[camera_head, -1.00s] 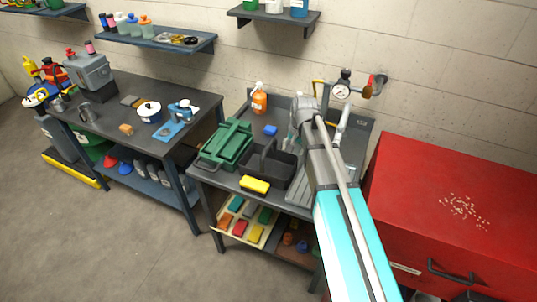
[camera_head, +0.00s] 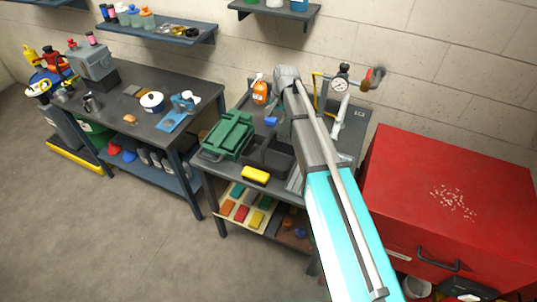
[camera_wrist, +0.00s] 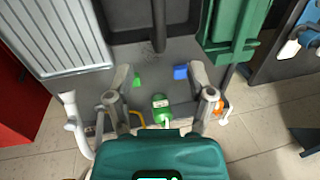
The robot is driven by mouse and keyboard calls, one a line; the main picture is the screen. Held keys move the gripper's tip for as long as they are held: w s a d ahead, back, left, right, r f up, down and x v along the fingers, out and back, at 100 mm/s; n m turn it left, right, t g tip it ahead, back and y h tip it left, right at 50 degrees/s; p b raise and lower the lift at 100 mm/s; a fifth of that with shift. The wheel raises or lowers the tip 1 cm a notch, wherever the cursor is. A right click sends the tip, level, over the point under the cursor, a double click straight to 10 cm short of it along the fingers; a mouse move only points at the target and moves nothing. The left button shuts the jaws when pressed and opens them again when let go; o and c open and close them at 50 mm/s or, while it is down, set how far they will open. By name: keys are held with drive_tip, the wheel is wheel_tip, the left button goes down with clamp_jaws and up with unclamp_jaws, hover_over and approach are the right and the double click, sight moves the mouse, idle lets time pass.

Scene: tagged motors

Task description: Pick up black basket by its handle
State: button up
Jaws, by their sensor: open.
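The black basket (camera_head: 278,164) stands on the grey workbench between the green case and my arm. In the wrist view the basket (camera_wrist: 128,22) is at the top edge and partly cut off, with a dark upright bar, seemingly its handle (camera_wrist: 158,25), running down over it. My gripper (camera_wrist: 160,82) is open and empty, its two fingers spread wide below the basket in the wrist view. No finger visibly touches the basket or handle. In the head view the fingers are hidden behind my arm.
A green case (camera_head: 229,135) stands close beside the basket, and a yellow sponge (camera_head: 255,174) lies at its front. A ribbed drainboard (camera_wrist: 60,35) is on its other side. An orange bottle (camera_head: 260,93), blue sponge (camera_head: 271,121) and gauge pipe (camera_head: 341,95) stand behind. A red cabinet (camera_head: 450,200) is right.

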sight(270, 136)
drive_tip(key=shift+w+a+f+b, duration=0.1)
drive_tip(key=shift+a+f+b, duration=0.15)
drive_tip(key=shift+f+b, duration=1.15)
drive_tip(key=shift+w+a+f+b, duration=0.15)
drive_tip(key=shift+a+f+b, duration=0.1)
drive_tip(key=shift+f+b, duration=1.15)
drive_tip(key=shift+w+a+f+b, duration=0.1)
drive_tip(key=shift+a+f+b, duration=0.15)
drive_tip(key=shift+f+b, duration=1.1)
drive_tip(key=shift+f, duration=0.2)
drive_tip(key=f+b, duration=0.3)
drive_tip(key=shift+w+a, duration=0.1)
drive_tip(key=shift+w, duration=0.25)
drive_tip(key=shift+w+a+f+b, duration=0.1)
drive_tip(key=shift+a+f+b, duration=0.1)
drive_tip(key=shift+f+b, duration=0.8)
drive_tip(key=shift+r, duration=0.1)
clamp_jaws()
